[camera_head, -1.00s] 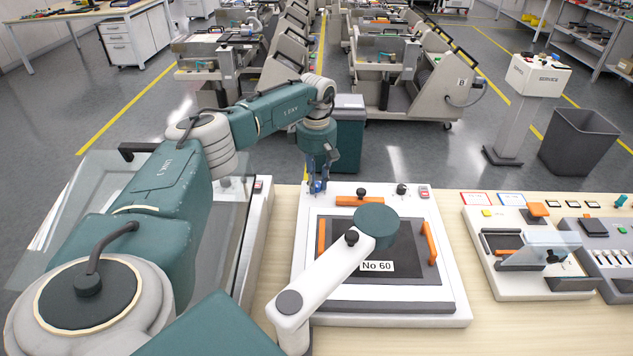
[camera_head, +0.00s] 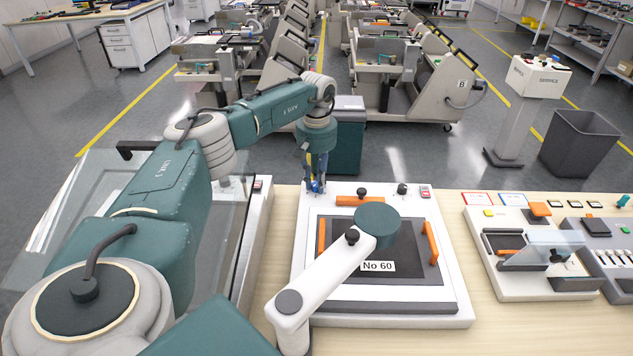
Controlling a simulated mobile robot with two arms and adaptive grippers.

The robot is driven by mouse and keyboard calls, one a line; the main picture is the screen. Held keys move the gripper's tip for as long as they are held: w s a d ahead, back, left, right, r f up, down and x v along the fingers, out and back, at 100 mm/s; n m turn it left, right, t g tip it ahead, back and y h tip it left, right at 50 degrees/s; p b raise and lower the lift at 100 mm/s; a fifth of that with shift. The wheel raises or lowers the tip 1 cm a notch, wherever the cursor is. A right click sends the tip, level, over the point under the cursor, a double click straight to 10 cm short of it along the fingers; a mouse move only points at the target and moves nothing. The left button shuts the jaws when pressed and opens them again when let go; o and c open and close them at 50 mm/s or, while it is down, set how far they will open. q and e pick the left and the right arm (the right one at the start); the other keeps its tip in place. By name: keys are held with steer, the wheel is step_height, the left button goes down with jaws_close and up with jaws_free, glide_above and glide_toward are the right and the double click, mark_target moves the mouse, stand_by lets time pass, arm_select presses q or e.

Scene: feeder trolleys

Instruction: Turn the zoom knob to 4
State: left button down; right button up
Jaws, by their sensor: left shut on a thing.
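A white device (camera_head: 447,300) with a dark panel and a "No 60" label sits on the bench. Along its back edge are a small blue part (camera_head: 317,187) and two black knobs, one near the middle (camera_head: 362,191) and one at right (camera_head: 402,189). I cannot read a scale or number by any of them. My left gripper (camera_head: 316,183) points down at the back left corner, its fingers closed around the blue part, which looks like the zoom knob. The fingers hide most of it. My right gripper is out of view.
A white swing arm (camera_head: 325,280) with a teal disc (camera_head: 377,223) crosses the panel. Orange handles flank it, one at right (camera_head: 431,243). A clear-lidded unit (camera_head: 255,235) stands left, other bench devices (camera_head: 520,284) right. Bare bench lies between.

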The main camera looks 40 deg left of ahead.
mark_target(316, 183)
arm_select(q)
steer(key=shift+w+a+r+m, duration=0.1)
steer(key=shift+r+m, duration=0.05)
steer(key=shift+m, duration=0.95)
steer(key=shift+w+a+r+m, duration=0.1)
steer(key=shift+m, duration=1)
steer(key=c, duration=1.7)
jaws_free()
steer(key=shift+o, duration=0.8)
steer(key=shift+s+d+f, duration=0.1)
step_height(316, 183, up, 12)
